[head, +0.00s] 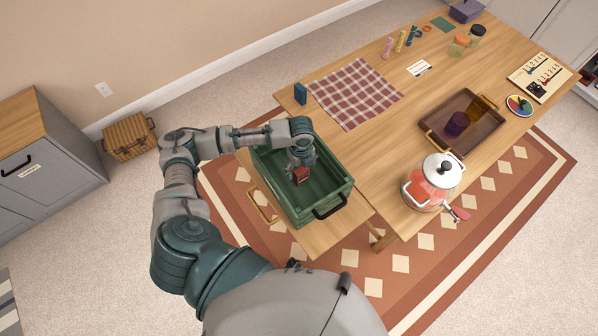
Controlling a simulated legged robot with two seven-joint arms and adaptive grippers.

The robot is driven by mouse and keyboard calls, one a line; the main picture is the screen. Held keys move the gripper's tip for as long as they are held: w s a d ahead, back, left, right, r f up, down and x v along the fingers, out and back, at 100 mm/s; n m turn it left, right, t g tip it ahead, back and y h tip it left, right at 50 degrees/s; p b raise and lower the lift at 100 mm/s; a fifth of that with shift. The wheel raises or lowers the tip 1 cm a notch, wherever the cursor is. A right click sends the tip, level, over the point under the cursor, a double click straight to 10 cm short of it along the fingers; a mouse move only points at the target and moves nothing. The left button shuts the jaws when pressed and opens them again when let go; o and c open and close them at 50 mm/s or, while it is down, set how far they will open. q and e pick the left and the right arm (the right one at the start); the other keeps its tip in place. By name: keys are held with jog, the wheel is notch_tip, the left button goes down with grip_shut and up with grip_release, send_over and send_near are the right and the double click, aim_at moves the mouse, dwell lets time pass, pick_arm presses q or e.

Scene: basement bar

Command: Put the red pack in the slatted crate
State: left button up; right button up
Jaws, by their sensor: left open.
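The small red pack (302,176) is inside the green crate with black handles (330,207), seen over its floor. The crate stands on a low wooden surface at the near left end of the table. My left gripper (300,165) reaches down into the crate, just above and at the red pack. Its jaws are open, and they partly hide the pack's top. I cannot tell whether they touch it or whether the pack rests on the crate floor. My right gripper is not in view.
The wooden table (370,150) holds a checked cloth (357,93), a small blue box (300,93), a brown tray (478,138) with a purple cup (456,124), and an orange pot (425,190). A wooden box (128,138) stands on the floor at left, beside a grey cabinet (50,160).

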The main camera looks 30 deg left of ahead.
pick_arm(q)
notch_tip(320, 180, up, 5)
jog(key=shift+d+r, duration=0.1)
jog(key=shift+r, duration=0.4)
jog(key=shift+a+r+p, duration=0.2)
jog(key=shift+a+p, duration=0.1)
jog(key=shift+a, duration=0.15)
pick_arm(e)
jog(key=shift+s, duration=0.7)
pick_arm(q)
jog(key=shift+d, duration=0.25)
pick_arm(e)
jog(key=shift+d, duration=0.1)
